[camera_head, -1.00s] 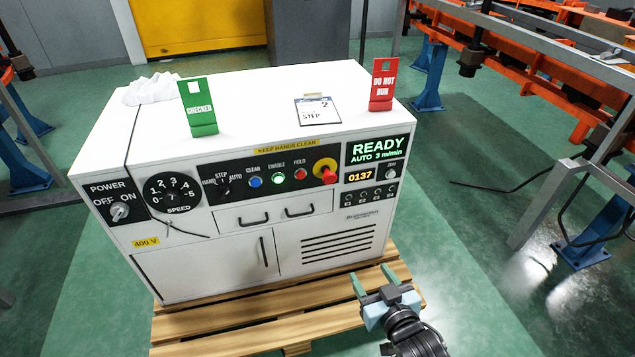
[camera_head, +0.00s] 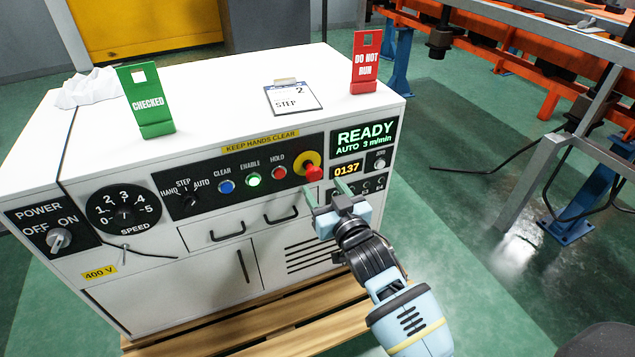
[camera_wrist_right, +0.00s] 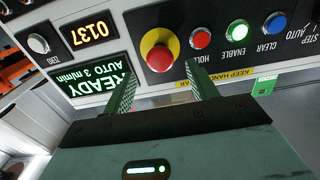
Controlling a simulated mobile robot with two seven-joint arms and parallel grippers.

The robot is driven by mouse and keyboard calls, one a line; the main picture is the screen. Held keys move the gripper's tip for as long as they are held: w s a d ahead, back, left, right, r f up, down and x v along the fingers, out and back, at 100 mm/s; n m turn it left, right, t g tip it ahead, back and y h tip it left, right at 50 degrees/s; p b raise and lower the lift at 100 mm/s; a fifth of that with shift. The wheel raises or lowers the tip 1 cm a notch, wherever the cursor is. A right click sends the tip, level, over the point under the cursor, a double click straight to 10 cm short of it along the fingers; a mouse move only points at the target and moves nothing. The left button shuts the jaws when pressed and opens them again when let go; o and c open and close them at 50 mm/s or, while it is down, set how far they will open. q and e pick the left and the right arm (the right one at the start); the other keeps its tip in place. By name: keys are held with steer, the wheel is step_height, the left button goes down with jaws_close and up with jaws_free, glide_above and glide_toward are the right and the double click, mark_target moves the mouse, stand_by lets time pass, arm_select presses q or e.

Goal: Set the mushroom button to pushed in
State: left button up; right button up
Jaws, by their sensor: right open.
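The mushroom button (camera_head: 314,172) is a red knob on a yellow round plate, at the right end of the control panel's button row. It stands out from the panel face. In the right wrist view the red button (camera_wrist_right: 159,58) shows near the top middle, beyond my fingers. My right gripper (camera_head: 327,191) is open with green fingers, just in front of and below the button in the head view. In the wrist view, its fingertips (camera_wrist_right: 162,72) lie apart with nothing between them. I cannot tell whether they touch anything. My left gripper is not in view.
The white cabinet (camera_head: 215,118) stands on a wooden pallet (camera_head: 215,333). Red hold (camera_head: 278,172), green enable (camera_head: 253,180) and blue clear (camera_head: 226,187) buttons sit left of the mushroom button. A ready display (camera_head: 365,137) is at its right. Green (camera_head: 146,100) and red (camera_head: 365,62) signs stand on top.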

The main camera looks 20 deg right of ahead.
mark_target(315, 177)
steer(key=w, duration=0.3)
steer(key=shift+w+a+b, duration=0.1)
steer(key=shift+w+b, duration=0.05)
steer(key=shift+b, duration=0.25)
steer(key=shift+w, duration=0.35)
